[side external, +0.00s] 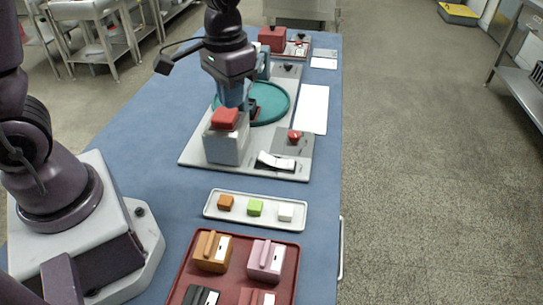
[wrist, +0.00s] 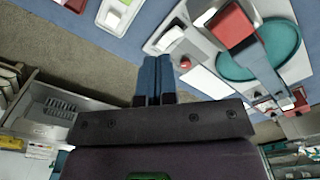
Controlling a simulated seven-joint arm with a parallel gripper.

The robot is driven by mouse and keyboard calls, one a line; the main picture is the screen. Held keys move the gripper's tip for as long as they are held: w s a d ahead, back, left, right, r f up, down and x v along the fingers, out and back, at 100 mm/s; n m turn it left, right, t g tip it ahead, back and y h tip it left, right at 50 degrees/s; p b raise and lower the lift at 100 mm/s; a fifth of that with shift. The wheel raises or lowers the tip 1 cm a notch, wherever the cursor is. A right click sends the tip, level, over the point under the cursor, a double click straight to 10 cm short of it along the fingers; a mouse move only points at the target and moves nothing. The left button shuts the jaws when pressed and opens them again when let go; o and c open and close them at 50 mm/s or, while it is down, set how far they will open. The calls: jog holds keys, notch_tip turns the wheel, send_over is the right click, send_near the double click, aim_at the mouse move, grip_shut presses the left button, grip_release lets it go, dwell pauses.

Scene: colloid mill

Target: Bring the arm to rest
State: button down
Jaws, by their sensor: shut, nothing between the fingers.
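My gripper (side external: 234,104) hangs below my dark wrist in the side view, over the mill's base plate (side external: 196,150). Its blue fingers appear just behind a grey block (side external: 226,147) with a red top (side external: 225,118); whether they touch it I cannot tell. In the wrist view the two blue fingers of my gripper (wrist: 155,60) lie side by side, shut and empty. The mill's teal round pan (side external: 273,97) is partly hidden by my gripper. It also shows at the upper right of the wrist view (wrist: 283,40).
A white tray (side external: 212,210) holds orange, green and white blocks. A dark red tray (side external: 185,270) in front holds several coloured boxes. A red knob (side external: 294,136) stands on a grey panel. A red box (side external: 271,39) stands at the back. The blue table (side external: 140,130) is clear to the left.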

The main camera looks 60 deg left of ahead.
jog(key=s+r+t, duration=0.5)
jog(key=s+r, duration=0.6)
jog(key=r, duration=0.1)
jog(key=shift+s+a+m+t, duration=0.15)
jog(key=shift+s+m+t, duration=0.15)
jog(key=shift+s, duration=0.05)
dwell(1.0)
